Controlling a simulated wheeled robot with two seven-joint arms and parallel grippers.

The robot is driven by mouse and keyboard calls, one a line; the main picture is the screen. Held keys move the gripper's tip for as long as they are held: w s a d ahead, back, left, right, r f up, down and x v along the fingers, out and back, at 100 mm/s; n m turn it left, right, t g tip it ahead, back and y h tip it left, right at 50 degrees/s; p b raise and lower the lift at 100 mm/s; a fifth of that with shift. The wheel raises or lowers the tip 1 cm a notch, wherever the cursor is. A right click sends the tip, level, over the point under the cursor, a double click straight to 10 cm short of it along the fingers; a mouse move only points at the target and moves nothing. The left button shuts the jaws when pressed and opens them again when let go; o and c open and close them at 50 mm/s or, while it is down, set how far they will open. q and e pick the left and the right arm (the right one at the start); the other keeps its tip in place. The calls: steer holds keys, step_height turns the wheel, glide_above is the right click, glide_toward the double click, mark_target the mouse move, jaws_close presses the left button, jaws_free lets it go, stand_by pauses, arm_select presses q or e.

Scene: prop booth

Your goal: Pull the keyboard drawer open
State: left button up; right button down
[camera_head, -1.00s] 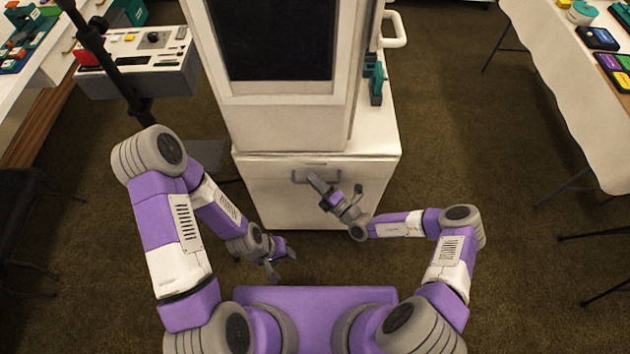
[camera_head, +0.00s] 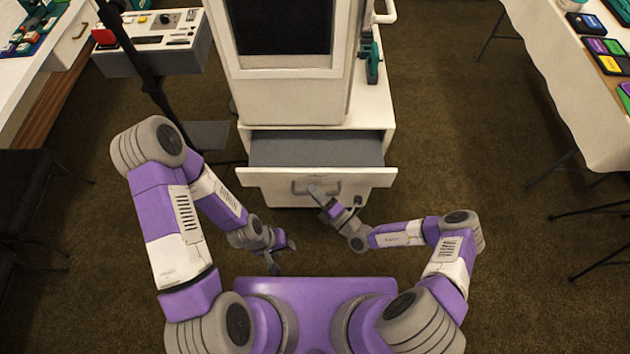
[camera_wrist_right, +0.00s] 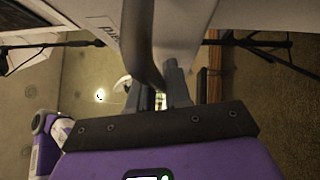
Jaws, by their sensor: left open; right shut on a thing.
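The keyboard drawer (camera_head: 360,178) is in the white cabinet under the booth's screen unit. It stands pulled out toward me, and its grey inside floor (camera_head: 315,150) shows and looks empty. A grey bar handle (camera_head: 300,187) is on its front. My right gripper (camera_head: 316,191) is shut on the handle; in the right wrist view the dark handle bar (camera_wrist_right: 142,50) passes between its fingers (camera_wrist_right: 160,85). My left gripper (camera_head: 282,256) is open and empty, lower and to the left of the drawer front, apart from it.
The screen unit (camera_head: 290,95) stands on the cabinet, with a teal tool (camera_head: 373,65) beside it. A dark pole (camera_head: 135,55) and a control panel (camera_head: 155,40) are at left. A white-draped table (camera_head: 550,80) is at right. Carpet is clear right of the cabinet.

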steer(key=shift+s+p, duration=0.55)
steer(key=shift+s, duration=1.4)
steer(key=c, duration=1.2)
jaws_free()
steer(key=shift+o, duration=0.2)
steer(key=shift+s+d, duration=0.1)
steer(key=v, duration=0.7)
steer(key=shift+s, duration=0.2)
